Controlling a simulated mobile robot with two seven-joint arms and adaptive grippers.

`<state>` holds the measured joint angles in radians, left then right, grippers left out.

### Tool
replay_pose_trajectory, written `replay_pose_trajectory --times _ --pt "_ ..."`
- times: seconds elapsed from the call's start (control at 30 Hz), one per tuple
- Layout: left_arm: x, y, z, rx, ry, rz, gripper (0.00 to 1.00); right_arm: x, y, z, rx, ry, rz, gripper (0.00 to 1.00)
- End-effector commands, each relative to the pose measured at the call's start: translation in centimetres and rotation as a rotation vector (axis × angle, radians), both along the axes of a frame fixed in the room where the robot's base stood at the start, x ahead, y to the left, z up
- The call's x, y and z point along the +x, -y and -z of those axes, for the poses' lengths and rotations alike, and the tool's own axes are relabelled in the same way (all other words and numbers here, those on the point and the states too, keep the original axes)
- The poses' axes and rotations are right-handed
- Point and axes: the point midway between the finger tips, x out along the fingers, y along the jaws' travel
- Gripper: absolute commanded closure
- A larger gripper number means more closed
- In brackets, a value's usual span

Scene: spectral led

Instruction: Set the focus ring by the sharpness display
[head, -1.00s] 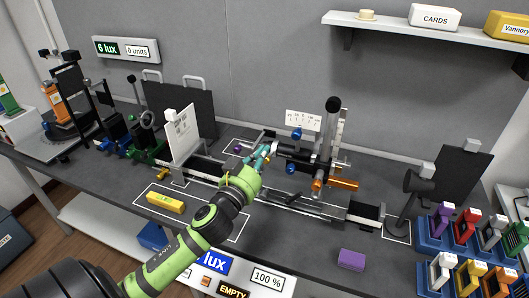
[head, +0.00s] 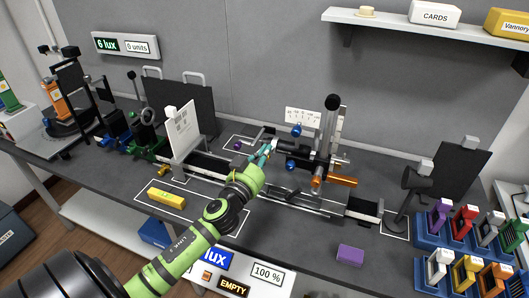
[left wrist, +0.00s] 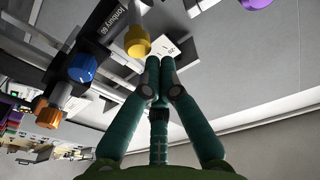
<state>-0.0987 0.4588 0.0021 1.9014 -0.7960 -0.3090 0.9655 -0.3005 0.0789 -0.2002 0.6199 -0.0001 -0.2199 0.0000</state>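A wall display (head: 125,46) reads "6 lux" and "0 units". A dark lens barrel (head: 292,147) lies level on an upright stand at the middle of the bench. The tips of my left gripper (head: 265,152) are beside its left end; I cannot tell whether they touch it. In the left wrist view, the teal fingers (left wrist: 161,72) have their tips close together, with nothing visible between them. A gold knob (left wrist: 137,42) and a blue knob (left wrist: 82,67) show left of the fingers. I cannot make out which part is the focus ring. My right gripper is out of view.
A white screen (head: 184,136) stands on the rail at left. A yellow block (head: 166,198) and a purple block (head: 350,255) lie on the bench. Blue racks (head: 428,247) with coloured pieces stand at right.

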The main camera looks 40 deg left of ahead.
Motion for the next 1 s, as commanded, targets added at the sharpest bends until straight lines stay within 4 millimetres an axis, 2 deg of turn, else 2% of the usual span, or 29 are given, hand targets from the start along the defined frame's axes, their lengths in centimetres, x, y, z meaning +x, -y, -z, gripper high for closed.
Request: replay_pose_trajectory --times 0.3,0.63,0.77,1.0 --pt "-0.3 -0.1 1.5 0.006 0.034 -0.001 1.0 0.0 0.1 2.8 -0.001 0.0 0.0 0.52" --pt "-0.4 -0.1 1.0 0.01 0.036 0.0 1.0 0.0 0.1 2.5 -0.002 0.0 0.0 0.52" --pt "-0.2 -0.2 0.5 0.009 0.036 0.0 1.0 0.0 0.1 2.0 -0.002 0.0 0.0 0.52" --pt "0.9 -0.5 -2.8 0.008 0.038 -0.001 1.0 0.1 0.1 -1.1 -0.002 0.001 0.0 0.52"
